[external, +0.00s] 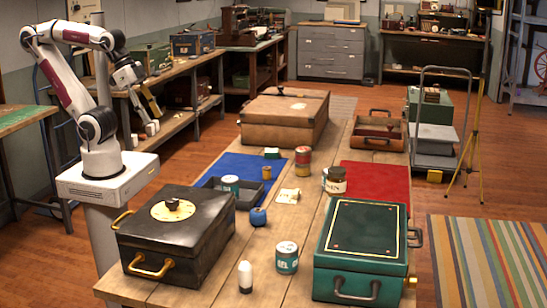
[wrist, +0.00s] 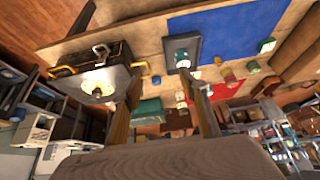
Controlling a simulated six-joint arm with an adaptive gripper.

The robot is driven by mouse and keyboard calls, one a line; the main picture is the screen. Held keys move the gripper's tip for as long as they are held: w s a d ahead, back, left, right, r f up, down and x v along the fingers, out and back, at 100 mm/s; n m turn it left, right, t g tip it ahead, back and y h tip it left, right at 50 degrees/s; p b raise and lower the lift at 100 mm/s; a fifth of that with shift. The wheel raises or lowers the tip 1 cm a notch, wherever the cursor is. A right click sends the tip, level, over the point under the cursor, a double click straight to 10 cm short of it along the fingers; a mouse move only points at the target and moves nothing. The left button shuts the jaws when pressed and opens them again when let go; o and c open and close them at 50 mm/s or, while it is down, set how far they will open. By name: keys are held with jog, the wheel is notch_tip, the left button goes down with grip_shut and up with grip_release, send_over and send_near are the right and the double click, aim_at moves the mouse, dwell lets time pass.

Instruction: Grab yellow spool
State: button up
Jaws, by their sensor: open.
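A small yellow-orange cylinder (external: 266,172), which looks like the yellow spool, stands on the blue mat (external: 232,166) to the right of the dark tray. In the wrist view a small yellowish thing (wrist: 218,60) at the mat's edge appears to be the same spool, but it is tiny. My gripper (external: 145,134) is raised at the left, beyond the table's left side and well apart from the spool. In the wrist view its two fingers (wrist: 160,86) are spread with nothing held between them.
A dark tray (external: 242,201) holds a jar (external: 230,184). A black case (external: 170,250), a green case (external: 360,250) and a brown case (external: 284,118) stand on the table. A red can (external: 302,158), a green block (external: 271,153) and a blue spool (external: 258,217) are nearby.

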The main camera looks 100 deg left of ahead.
jog(key=shift+w+a, duration=0.1)
jog(key=w+a+f+t+y, duration=0.2)
jog(key=w+a+f, duration=0.1)
jog(key=w+a, duration=0.7)
jog(key=w+a+f+t+y, duration=0.1)
jog(key=w+a+f, duration=0.2)
jog(key=w+a, duration=0.7)
jog(key=w+a+f+m+t, duration=0.1)
jog(key=w+a+f, duration=0.35)
jog(key=f, duration=0.35)
jog(key=t+h, duration=0.3)
send_near(269, 168)
jog(key=shift+w+a, duration=0.5)
jog(key=shift+w, duration=0.3)
jog(key=shift+s+f+t+h, duration=0.2)
jog(key=shift+f+t, duration=0.05)
jog(key=shift+f, duration=0.2)
jog(key=shift+s+f+t+h, duration=0.2)
jog(key=shift+s+f+t, duration=0.05)
jog(key=shift+f, duration=0.2)
jog(key=shift+x, duration=1.3)
jog(key=shift+w, duration=0.1)
